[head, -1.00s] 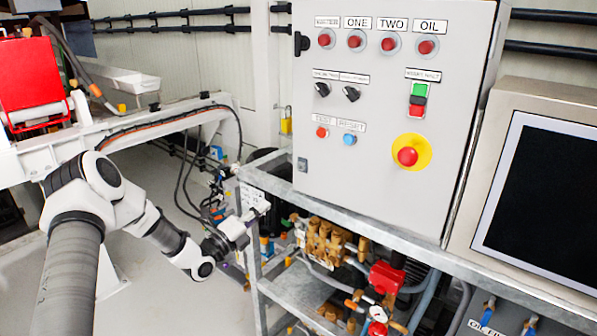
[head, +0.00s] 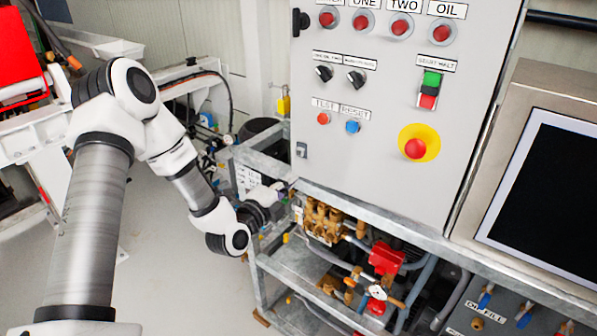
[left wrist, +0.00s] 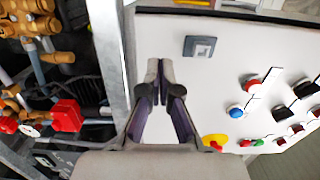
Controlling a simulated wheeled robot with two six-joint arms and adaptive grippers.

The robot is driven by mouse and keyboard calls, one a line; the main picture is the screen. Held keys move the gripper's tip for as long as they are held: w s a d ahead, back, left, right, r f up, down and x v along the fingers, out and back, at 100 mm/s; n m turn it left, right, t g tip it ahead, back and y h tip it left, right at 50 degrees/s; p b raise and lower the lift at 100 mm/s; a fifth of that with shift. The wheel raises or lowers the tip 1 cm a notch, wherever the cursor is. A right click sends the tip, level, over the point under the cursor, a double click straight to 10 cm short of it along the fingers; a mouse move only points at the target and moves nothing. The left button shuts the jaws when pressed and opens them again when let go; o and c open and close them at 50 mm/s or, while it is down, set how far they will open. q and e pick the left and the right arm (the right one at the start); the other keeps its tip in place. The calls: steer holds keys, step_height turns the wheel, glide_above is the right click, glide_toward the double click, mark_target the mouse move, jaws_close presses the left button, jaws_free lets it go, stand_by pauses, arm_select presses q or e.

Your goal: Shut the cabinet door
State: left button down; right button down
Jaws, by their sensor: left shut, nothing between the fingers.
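The cabinet door (head: 390,120) is a light grey panel with buttons and switches, in the middle of the head view. It fills the right of the left wrist view (left wrist: 215,85), where a small square latch (left wrist: 200,47) shows. I cannot tell whether a gap is left along its edge. My left gripper (head: 284,187) is shut and empty, low by the door's lower left corner in the head view. In the left wrist view its closed fingertips (left wrist: 157,72) lie in front of the panel near its lower edge; contact cannot be told. My right gripper is out of view.
A metal frame (head: 400,236) runs below the cabinet, with brass pump parts (head: 322,220) and a red block (head: 386,258) under it. A screen (head: 545,190) stands at the right. The floor (head: 185,285) at the lower left looks clear.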

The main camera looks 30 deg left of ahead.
mark_target(304, 165)
arm_select(q)
steer(key=w, duration=0.2)
steer(key=w+p, duration=0.1)
steer(key=shift+w+d+r, duration=0.2)
steer(key=shift+w+r, duration=0.05)
steer(key=shift+w, duration=0.15)
steer(key=shift+w+a+f, duration=0.1)
steer(key=shift+w+f, duration=0.05)
steer(key=shift+w, duration=0.2)
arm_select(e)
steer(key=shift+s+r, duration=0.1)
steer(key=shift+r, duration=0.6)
arm_select(q)
steer(key=w+m+h, duration=0.1)
steer(key=w, duration=0.2)
steer(key=shift+w+a+h+b, duration=0.1)
steer(key=shift+w+h+b, duration=0.05)
steer(key=shift+h+b, duration=0.2)
steer(key=shift+r, duration=0.3)
steer(key=shift+a, duration=0.1)
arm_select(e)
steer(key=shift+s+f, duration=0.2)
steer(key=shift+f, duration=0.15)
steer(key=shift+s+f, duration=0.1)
